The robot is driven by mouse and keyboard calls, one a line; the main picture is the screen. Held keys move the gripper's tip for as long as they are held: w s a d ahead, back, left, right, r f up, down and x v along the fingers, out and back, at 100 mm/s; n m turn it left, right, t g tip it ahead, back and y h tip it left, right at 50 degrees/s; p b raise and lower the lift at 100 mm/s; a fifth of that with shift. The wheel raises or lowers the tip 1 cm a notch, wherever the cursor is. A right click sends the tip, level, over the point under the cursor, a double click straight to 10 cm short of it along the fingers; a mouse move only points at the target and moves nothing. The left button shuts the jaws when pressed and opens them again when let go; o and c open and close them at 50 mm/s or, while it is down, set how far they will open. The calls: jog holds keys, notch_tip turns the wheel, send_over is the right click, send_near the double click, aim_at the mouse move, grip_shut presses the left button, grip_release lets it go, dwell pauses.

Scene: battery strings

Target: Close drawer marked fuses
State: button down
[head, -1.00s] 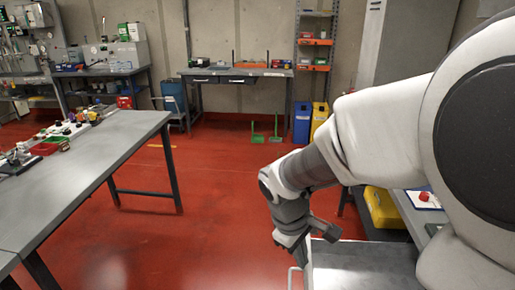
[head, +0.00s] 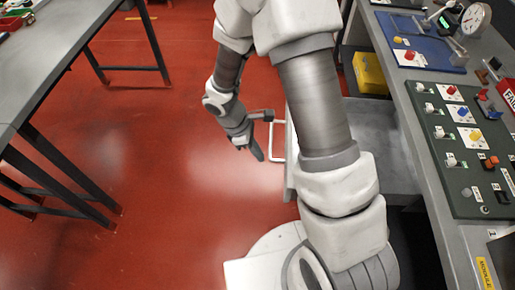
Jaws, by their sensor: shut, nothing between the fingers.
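An open drawer (head: 290,165) juts out to the left from under the workbench on the right. Its front is seen nearly edge-on, with a pale bar handle (head: 272,141) on its outer side. Its grey inside is partly hidden behind my arm. No label on the drawer front can be read from here. My gripper (head: 258,154) is shut and empty, pointing down just left of the handle, on the outer side of the drawer front. I cannot tell whether it touches the handle.
The workbench (head: 437,205) holds a dark switch panel (head: 470,180) and a blue board (head: 425,45). A yellow case (head: 371,73) sits below it. A grey table (head: 55,45) stands at left. Red floor (head: 175,130) lies clear between.

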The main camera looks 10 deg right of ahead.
jog(key=s+d+f, duration=0.1)
jog(key=d+f, duration=0.4)
jog(key=d, duration=0.1)
jog(key=shift+s+b, duration=0.35)
jog(key=shift+b, duration=0.05)
